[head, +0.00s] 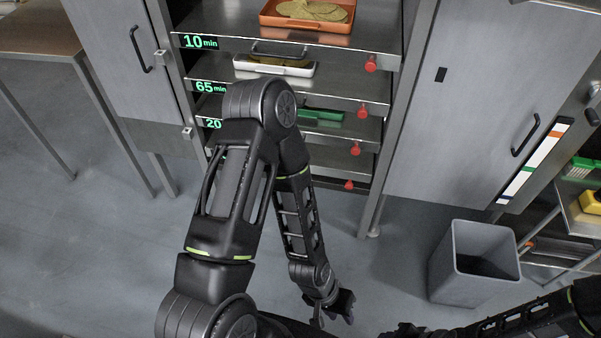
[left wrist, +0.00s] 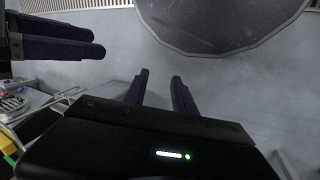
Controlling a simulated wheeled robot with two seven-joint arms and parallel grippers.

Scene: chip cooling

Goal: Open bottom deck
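The rack of sliding decks stands between two grey doors in the head view. The lowest visible deck has a red knob (head: 349,184) at its front right and looks pushed in. My arm hides much of its left part. My left gripper (head: 338,309) hangs low over the floor, in front of the rack and well apart from it. In the left wrist view its two fingers (left wrist: 159,86) are apart with nothing between them. My right gripper (head: 408,330) is at the bottom edge of the head view. A second pair of fingers (left wrist: 98,43) shows in the left wrist view.
Higher decks hold an orange tray (head: 338,22) with flat chips, a white tray (head: 295,68) and a green tray (head: 322,114). A grey bin (head: 473,258) stands on the floor at right. A table (head: 40,35) stands at left. The floor before the rack is clear.

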